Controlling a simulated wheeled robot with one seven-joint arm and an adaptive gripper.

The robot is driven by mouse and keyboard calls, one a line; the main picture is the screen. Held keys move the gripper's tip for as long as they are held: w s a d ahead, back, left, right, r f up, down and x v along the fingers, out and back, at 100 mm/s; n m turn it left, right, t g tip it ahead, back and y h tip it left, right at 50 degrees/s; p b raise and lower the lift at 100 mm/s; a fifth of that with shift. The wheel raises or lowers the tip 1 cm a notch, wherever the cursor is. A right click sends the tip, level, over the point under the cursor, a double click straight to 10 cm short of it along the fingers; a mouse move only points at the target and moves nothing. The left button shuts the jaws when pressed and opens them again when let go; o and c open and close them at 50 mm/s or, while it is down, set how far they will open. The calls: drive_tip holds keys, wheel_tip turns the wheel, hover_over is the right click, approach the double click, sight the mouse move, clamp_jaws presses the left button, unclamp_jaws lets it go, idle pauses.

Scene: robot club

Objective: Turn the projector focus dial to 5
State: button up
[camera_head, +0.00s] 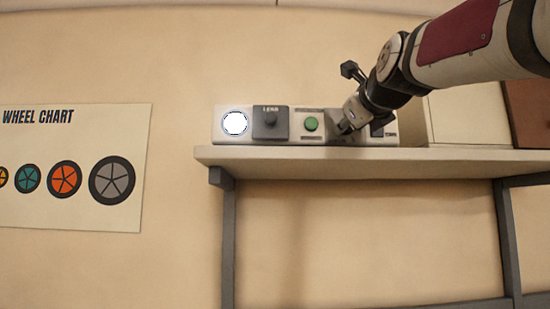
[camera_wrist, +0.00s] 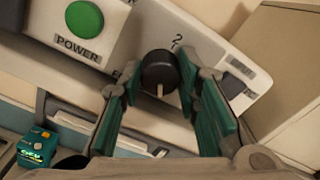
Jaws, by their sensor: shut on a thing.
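The projector (camera_head: 300,137) is a white box on a wall shelf, with a bright round lens at its left end. In the wrist view the focus dial (camera_wrist: 160,72) is a black round knob with a pale pointer mark at its lower edge. The numeral 2 shows above it; other numbers are mostly hidden. My gripper (camera_wrist: 163,90) is shut on the dial, one green finger pad on each side. In the head view my gripper (camera_head: 347,125) covers the dial at the projector's right part.
A green power button (camera_head: 311,124) and a dark square lens panel (camera_head: 270,122) sit left of my gripper. The shelf (camera_head: 330,158) runs below. Boxes (camera_head: 468,115) stand close on the right. A small green box (camera_wrist: 36,147) shows low in the wrist view.

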idle(0.3)
drive_tip(key=o, duration=1.2)
drive_tip(key=shift+s, duration=0.1)
drive_tip(key=s, duration=1.2)
drive_tip(key=shift+w, duration=0.1)
